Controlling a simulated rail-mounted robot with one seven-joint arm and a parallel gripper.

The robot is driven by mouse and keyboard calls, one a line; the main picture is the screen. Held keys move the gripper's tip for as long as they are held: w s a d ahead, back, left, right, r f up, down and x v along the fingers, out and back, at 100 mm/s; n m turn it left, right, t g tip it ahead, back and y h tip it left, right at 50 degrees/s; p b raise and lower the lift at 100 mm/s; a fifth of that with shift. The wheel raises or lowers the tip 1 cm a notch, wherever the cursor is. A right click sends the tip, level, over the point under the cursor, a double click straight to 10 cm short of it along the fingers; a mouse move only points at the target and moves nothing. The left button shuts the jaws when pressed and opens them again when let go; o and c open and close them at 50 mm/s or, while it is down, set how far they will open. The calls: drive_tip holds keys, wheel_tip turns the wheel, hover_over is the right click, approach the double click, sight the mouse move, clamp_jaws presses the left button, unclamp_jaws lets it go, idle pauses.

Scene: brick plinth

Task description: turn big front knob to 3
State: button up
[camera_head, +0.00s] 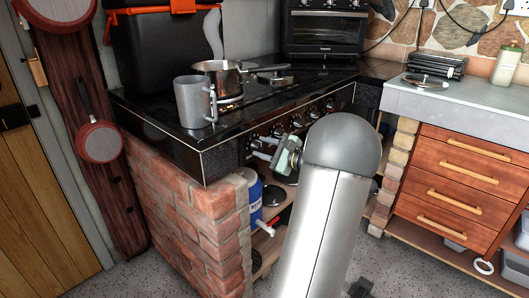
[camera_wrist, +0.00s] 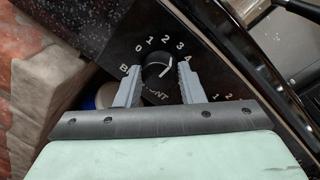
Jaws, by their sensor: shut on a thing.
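The big front knob (camera_wrist: 157,76) is a dark round knob on the black stove front, with the numbers 0 to 4 and partly covered "FRONT" lettering around it. Its white mark points up and right, roughly toward the 3, on the side of the 4. My gripper (camera_wrist: 157,85) has its two grey fingers on either side of the knob and is shut on it. In the head view my gripper (camera_head: 264,149) is at the stove's front panel, and the knob between the fingers cannot be made out.
A grey mug (camera_head: 194,102) and a steel pan (camera_head: 222,77) stand on the black cooktop above. The brick plinth (camera_head: 195,215) is to the left. A blue container (camera_head: 253,195) is below the panel. Wooden drawers (camera_head: 460,175) stand at the right.

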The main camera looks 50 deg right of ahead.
idle(0.4)
drive_tip(key=o, duration=1)
drive_tip(key=shift+s, duration=0.1)
drive_tip(key=s+r+p, duration=0.1)
drive_tip(key=s+p, duration=0.1)
drive_tip(key=s, duration=1.5)
drive_tip(key=shift+d+p, duration=0.15)
drive_tip(key=shift+p, duration=0.15)
drive_tip(key=shift+s, duration=0.1)
